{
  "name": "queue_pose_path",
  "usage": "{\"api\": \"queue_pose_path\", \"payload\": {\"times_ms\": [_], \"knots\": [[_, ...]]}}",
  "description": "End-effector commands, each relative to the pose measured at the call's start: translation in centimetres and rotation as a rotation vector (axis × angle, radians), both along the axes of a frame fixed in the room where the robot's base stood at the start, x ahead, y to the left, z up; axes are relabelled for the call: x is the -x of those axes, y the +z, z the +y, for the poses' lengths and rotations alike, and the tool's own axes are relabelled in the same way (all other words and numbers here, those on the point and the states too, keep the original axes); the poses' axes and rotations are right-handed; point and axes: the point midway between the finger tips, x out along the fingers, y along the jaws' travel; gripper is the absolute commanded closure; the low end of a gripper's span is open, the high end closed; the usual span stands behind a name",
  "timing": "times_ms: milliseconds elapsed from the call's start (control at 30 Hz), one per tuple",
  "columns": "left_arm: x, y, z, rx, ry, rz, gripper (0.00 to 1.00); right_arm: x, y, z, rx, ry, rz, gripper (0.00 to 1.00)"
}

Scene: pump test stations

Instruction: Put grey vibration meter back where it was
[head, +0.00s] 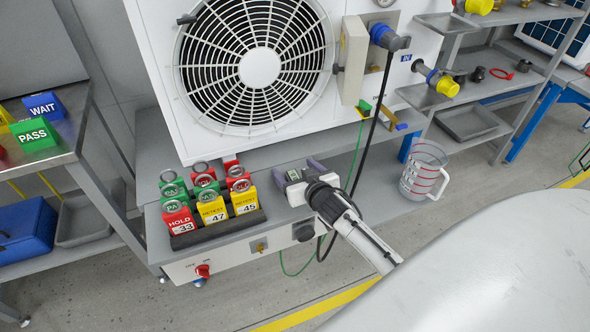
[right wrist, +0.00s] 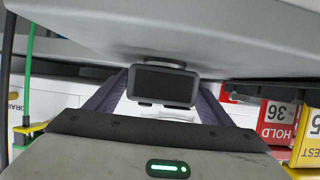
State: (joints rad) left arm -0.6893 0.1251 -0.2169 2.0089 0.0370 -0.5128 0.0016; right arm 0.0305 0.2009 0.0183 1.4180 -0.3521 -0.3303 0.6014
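The grey vibration meter, a small box with a dark screen, shows in the right wrist view (right wrist: 165,85); a small round foot is at the surface side. In the right wrist view (right wrist: 165,95) the fingertips come close to the meter's sides. I cannot tell whether they touch it. My left gripper is not in view.
A rack of red, green and yellow tags (head: 210,208) stands just left of my right gripper. A clear measuring jug (head: 424,172) stands to the right. The white fan unit (head: 180,125) rises behind. A black cable and a green wire hang close by my gripper.

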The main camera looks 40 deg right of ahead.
Motion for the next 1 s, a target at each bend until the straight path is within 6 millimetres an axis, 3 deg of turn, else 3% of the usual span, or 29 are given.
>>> {"api": "queue_pose_path", "payload": {"times_ms": [333, 700, 1000], "knots": [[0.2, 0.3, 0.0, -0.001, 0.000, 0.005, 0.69, 0.7, 0.6, 0.2, -0.001, 0.001, 0.001, 0.25], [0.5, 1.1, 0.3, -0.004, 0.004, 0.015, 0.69, 7.5, 3.5, 1.8, 0.000, -0.001, 0.003, 0.25], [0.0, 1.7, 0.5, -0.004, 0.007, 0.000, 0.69, 10.9, 4.5, 2.8, 0.000, 0.006, 0.009, 0.25]]}}
